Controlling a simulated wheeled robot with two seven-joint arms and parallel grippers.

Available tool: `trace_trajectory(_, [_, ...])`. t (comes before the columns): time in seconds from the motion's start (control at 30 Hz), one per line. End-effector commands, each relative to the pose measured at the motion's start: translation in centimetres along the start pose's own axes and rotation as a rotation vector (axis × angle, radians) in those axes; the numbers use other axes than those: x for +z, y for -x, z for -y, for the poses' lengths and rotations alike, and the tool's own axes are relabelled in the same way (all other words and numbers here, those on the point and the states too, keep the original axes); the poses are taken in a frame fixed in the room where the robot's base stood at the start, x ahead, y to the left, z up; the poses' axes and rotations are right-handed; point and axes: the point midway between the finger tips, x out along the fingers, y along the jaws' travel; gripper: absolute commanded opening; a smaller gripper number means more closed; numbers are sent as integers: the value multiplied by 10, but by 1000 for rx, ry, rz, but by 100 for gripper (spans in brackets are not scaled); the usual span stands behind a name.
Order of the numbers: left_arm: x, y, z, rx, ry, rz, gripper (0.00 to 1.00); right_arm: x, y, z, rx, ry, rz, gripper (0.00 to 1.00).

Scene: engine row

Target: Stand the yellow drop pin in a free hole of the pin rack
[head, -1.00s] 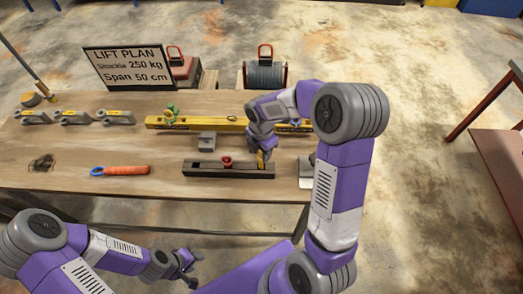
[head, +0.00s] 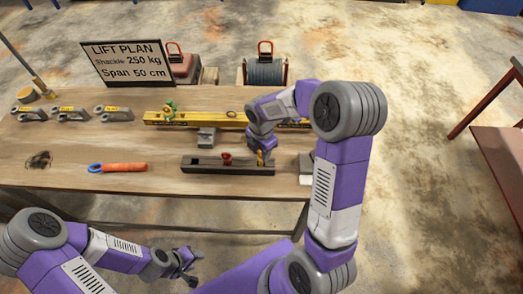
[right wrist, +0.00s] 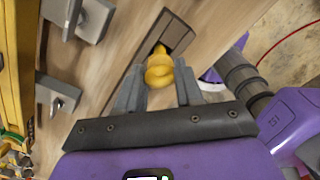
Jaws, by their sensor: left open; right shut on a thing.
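The yellow drop pin (right wrist: 160,70) is between the fingers of my right gripper (right wrist: 158,92), which is shut on it. In the head view the pin (head: 261,158) is upright at the right end of the dark pin rack (head: 205,166). The rack (right wrist: 178,30) also shows behind the pin in the right wrist view. The pin's lower end is hidden, so I cannot tell how deep it sits in a hole. A red pin (head: 227,158) stands in the rack's middle. My left gripper (head: 192,268) is open and empty, in front of the table.
A yellow beam (head: 195,119) lies behind the rack, with a grey block (head: 206,138) between them. Several grey shackles (head: 72,114) are at the back left. An orange-handled tool (head: 122,168) lies left of the rack.

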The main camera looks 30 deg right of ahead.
Motion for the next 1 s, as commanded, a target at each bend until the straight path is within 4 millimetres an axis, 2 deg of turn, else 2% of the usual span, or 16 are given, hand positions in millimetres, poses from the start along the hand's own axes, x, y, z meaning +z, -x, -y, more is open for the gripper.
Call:
trace_trajectory(0.37, [0,-7,3,0,0,0,43,0,-10,0,0,0,0,0])
trace_trajectory(0.4, [0,-6,2,0,0,0,43,0,-10,0,0,0,0,40])
trace_trajectory(0.57, [0,-6,2,0,0,0,43,0,-9,0,0,0,0,65])
trace_trajectory(0.87, [0,-6,2,0,0,0,43,0,-8,0,0,0,0,66])
trace_trajectory(1.0, [0,-3,1,0,0,0,43,0,7,0,2,0,1,66])
